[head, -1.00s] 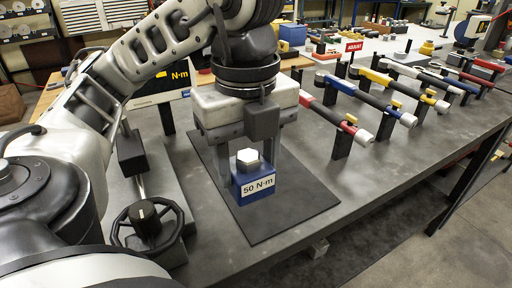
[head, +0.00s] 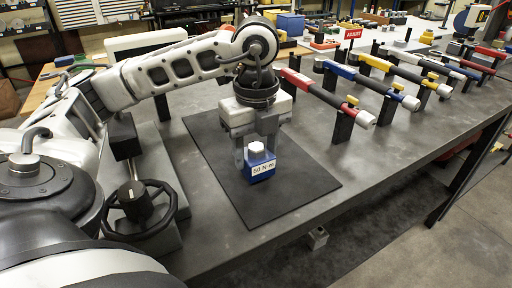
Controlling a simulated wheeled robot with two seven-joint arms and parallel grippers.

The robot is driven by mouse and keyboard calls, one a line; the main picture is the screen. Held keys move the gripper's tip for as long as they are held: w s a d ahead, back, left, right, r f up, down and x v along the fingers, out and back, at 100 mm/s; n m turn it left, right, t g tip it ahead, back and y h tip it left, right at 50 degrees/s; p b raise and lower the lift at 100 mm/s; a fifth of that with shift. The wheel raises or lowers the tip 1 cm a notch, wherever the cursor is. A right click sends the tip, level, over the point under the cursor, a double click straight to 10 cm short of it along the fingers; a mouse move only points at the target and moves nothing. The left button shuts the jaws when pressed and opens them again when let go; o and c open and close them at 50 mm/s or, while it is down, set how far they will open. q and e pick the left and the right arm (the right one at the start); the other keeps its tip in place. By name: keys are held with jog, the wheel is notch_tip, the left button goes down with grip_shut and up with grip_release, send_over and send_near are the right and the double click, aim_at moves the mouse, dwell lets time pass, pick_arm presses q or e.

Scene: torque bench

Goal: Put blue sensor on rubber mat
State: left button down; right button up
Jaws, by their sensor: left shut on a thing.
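The blue sensor (head: 260,169) is a small blue block with a white label reading 50 N·m and a pale hex top. It is over the dark rubber mat (head: 290,200) on the bench. My left gripper (head: 257,158) comes down from above and is shut on the blue sensor, with a finger on each side. The sensor looks upright and at or very near the mat; I cannot tell whether its base touches. My right gripper is not in view.
A black handwheel (head: 138,208) stands left of the mat. Several torque wrenches with coloured handles rest on black stands at the right, near a red ADJUST sign (head: 353,33). The grey bench (head: 370,180) is clear between the mat and its front edge.

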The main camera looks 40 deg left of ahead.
pick_arm(q)
jog(key=shift+f, duration=0.3)
jog(key=shift+f, duration=0.1)
jog(key=shift+f, duration=0.1)
jog(key=c, duration=0.6)
grip_release()
